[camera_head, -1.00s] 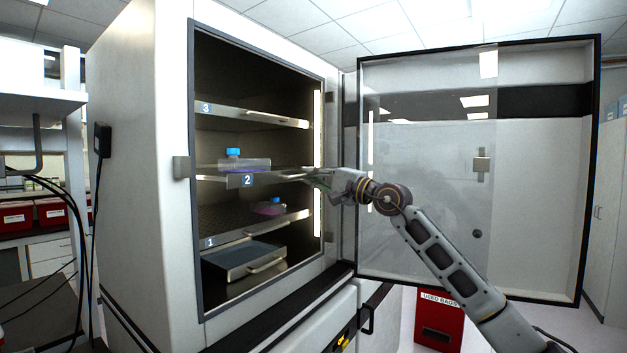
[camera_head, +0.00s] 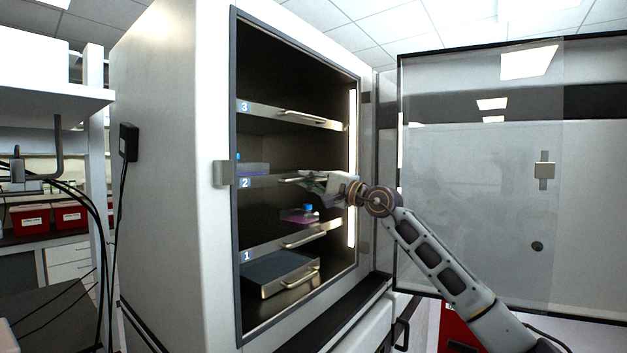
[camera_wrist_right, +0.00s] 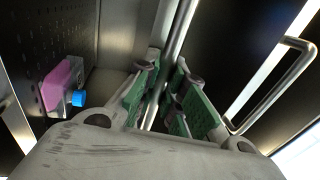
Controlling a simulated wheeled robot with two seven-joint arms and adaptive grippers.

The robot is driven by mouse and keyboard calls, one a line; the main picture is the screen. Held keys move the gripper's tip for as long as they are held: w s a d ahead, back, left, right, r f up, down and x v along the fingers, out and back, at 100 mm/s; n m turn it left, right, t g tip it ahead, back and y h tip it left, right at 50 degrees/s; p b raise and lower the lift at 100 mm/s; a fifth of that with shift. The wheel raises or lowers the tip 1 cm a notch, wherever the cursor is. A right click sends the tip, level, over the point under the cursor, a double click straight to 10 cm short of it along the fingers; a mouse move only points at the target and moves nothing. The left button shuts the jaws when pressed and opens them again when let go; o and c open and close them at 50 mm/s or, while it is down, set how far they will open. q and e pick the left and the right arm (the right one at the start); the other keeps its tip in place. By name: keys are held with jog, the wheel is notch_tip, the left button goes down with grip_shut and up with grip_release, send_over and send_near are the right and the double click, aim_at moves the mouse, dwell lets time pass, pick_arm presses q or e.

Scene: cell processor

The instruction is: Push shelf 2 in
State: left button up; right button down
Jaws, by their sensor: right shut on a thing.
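Shelf 2 (camera_head: 262,182) is the middle metal shelf inside the open cabinet. Its front edge, labelled 2, looks close to level with the shelf 3 and shelf 1 fronts. My right gripper (camera_head: 304,181) is at the handle of shelf 2 and shut on it. In the right wrist view the green-padded fingers (camera_wrist_right: 168,96) are closed around a metal bar (camera_wrist_right: 180,35). A flask with purple liquid (camera_head: 253,169) stands on shelf 2, partly hidden by the cabinet's left frame. My left gripper is not in view.
Shelf 3 (camera_head: 275,109) is above and shelf 1 (camera_head: 272,248) below, with a blue-capped flask (camera_head: 299,216) on shelf 1. A metal tray (camera_head: 270,272) sits at the bottom. The glass door (camera_head: 470,180) stands open at the right, behind my arm.

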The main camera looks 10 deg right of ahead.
dwell(0.4)
jog(key=c, duration=1.5)
grip_release()
jog(key=shift+w+a, duration=0.1)
jog(key=shift+a, duration=0.05)
jog(key=shift+f, duration=0.1)
jog(key=shift+s+d+f, duration=0.1)
jog(key=shift+s+d, duration=0.25)
jog(key=shift+d, duration=0.05)
jog(key=v, duration=1.1)
